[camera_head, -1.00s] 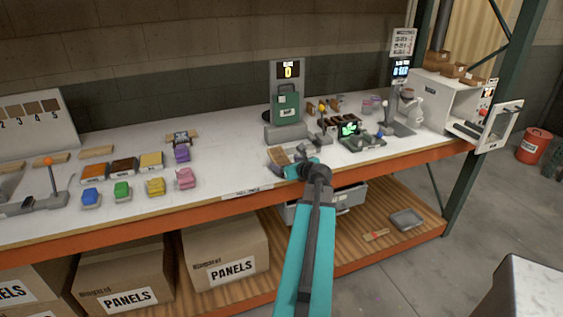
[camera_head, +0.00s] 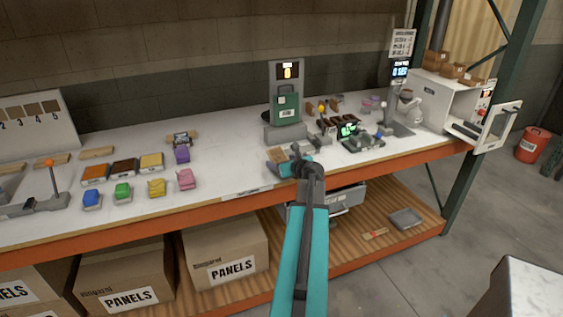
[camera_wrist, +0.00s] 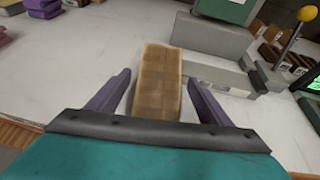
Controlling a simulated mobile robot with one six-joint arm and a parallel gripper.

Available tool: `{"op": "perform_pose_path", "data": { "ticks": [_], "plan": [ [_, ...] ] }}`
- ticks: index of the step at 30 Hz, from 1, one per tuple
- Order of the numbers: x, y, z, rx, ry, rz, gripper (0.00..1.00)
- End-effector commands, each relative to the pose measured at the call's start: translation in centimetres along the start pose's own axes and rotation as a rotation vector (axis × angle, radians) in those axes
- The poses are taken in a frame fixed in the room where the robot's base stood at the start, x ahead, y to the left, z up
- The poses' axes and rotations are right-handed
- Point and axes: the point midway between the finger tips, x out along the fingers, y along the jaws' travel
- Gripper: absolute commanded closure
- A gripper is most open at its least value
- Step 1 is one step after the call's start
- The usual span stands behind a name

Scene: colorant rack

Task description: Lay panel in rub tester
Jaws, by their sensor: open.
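A brown wooden panel (camera_wrist: 157,80) lies between the two purple fingers of my open gripper (camera_wrist: 158,88) in the wrist view, with a gap on each side. The panel also shows in the head view (camera_head: 277,155) at the front middle of the bench, just beyond my gripper (camera_head: 283,164). Its near end is hidden by my gripper in the wrist view. A grey device with a flat bed and bar (camera_wrist: 222,76) stands right of the panel. I cannot tell for sure which device is the rub tester; a grey base with an orange-knobbed lever (camera_head: 38,204) stands at the far left.
A green device (camera_head: 286,107) on a grey block stands behind the panel. A yellow-knobbed lever (camera_wrist: 301,24) and a unit with a green screen (camera_head: 349,130) are to the right. Coloured blocks (camera_head: 122,190) fill the left middle. Bare bench lies left of the panel.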

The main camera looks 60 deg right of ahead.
Motion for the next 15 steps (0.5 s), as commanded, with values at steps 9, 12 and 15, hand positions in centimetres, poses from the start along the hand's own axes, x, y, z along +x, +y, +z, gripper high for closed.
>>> {"op": "perform_pose_path", "data": {
  "ticks": [9, 12, 15],
  "plan": [
    [0.82, 0.07, 0.00, -0.001, 0.000, 0.000, 0.27],
    [0.81, 0.09, 0.00, -0.001, 0.000, 0.000, 0.27],
    [0.81, 0.09, 0.00, -0.001, 0.000, 0.001, 0.27]
  ]
}}
